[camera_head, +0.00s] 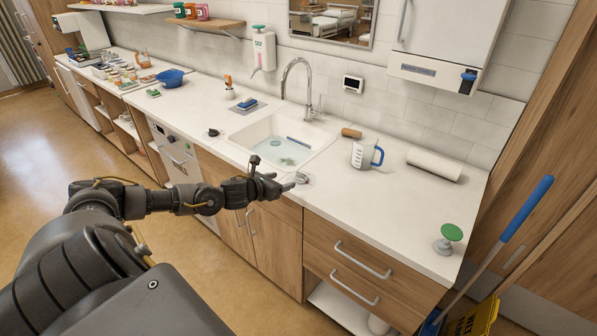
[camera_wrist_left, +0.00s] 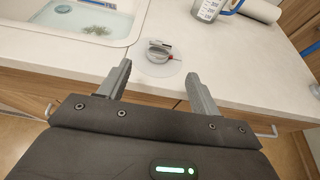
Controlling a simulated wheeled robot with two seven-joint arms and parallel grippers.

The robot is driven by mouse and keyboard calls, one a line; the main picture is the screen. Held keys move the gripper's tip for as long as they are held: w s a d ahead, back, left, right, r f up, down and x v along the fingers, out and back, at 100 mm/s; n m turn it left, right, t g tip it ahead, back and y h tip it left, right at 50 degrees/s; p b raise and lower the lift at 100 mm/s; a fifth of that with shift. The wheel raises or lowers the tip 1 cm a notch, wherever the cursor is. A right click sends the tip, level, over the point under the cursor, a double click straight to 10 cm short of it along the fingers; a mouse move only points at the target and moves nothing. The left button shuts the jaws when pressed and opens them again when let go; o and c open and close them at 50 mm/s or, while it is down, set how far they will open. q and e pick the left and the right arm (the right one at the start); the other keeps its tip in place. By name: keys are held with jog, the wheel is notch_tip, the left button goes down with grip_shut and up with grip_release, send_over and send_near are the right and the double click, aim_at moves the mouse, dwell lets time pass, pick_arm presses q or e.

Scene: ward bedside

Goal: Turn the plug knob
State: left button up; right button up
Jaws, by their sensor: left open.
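The plug knob (camera_head: 301,178) is a small round grey knob on the counter by the sink's front right corner. In the left wrist view the plug knob (camera_wrist_left: 158,52) sits on a pale round disc with a red mark at its right side. My left gripper (camera_head: 288,186) reaches in at the counter's front edge, close to the knob. In the left wrist view the left gripper (camera_wrist_left: 158,72) is open, with the knob beyond and roughly between its fingertips, and nothing held. The sink (camera_head: 327,151) holds water with greenish bits at the bottom. My right gripper is not in view.
A measuring jug (camera_head: 362,154) with a blue handle stands right of the knob, near a brown roll (camera_head: 351,133) and a white roll (camera_head: 433,164). A tall faucet (camera_head: 306,85) rises behind the sink. A green-topped stand (camera_head: 449,236) is at the right; counter between is clear.

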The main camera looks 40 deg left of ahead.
aim_at(300, 175)
pick_arm(q)
jog(key=p+x, duration=0.2)
jog(key=x, duration=0.7)
jog(key=shift+w, duration=0.2)
jog(key=shift+x, duration=0.8)
jog(key=shift+c, duration=0.4)
jog(key=c, duration=0.9)
